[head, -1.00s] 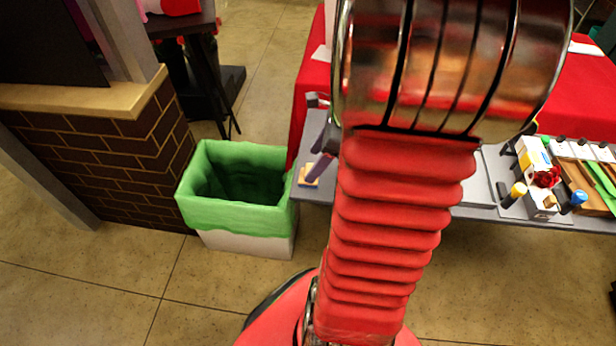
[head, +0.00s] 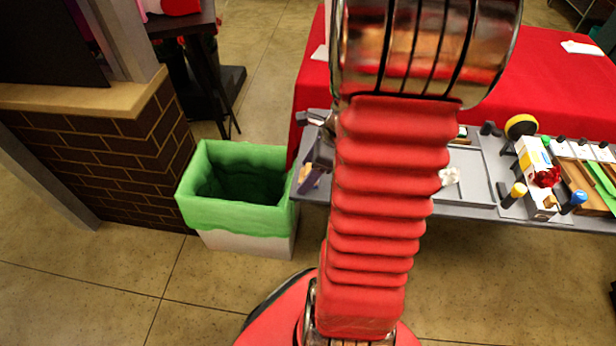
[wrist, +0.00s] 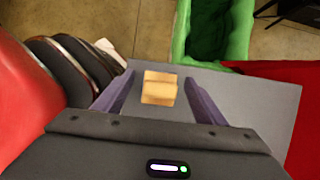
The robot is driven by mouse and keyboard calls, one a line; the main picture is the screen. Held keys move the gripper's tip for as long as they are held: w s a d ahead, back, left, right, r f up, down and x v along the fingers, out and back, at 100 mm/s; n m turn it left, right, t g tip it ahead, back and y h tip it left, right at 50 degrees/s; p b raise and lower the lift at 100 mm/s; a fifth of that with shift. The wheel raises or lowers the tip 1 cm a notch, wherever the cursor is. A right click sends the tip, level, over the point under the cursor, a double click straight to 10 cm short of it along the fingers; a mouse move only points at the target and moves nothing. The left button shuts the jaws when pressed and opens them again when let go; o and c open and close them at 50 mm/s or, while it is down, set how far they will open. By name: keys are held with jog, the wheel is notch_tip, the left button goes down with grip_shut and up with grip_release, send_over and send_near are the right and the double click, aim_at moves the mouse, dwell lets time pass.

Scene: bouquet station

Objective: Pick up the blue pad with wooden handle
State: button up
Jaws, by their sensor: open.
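A small tan wooden block (wrist: 159,94), with a lighter upper part, sits on the grey table near its edge in the wrist view. It looks like the pad's wooden handle; I see no blue on it, so the pad's blue part is hidden. My gripper (wrist: 159,78) is open, with one purple-grey finger on each side of the block and a gap on both sides. In the head view my gripper (head: 314,172) is at the table's left end and covers most of the block, whose tan edge (head: 303,172) shows beside it.
A green-lined bin (head: 237,215) stands left of the grey table (head: 470,211). On the table's right are a grey tray (head: 478,180), a white box (head: 535,165) with a red flower, and several tools. A red-covered table (head: 550,80) stands behind.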

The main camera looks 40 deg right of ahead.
jog(key=shift+c, duration=0.4)
jog(key=c, duration=1.1)
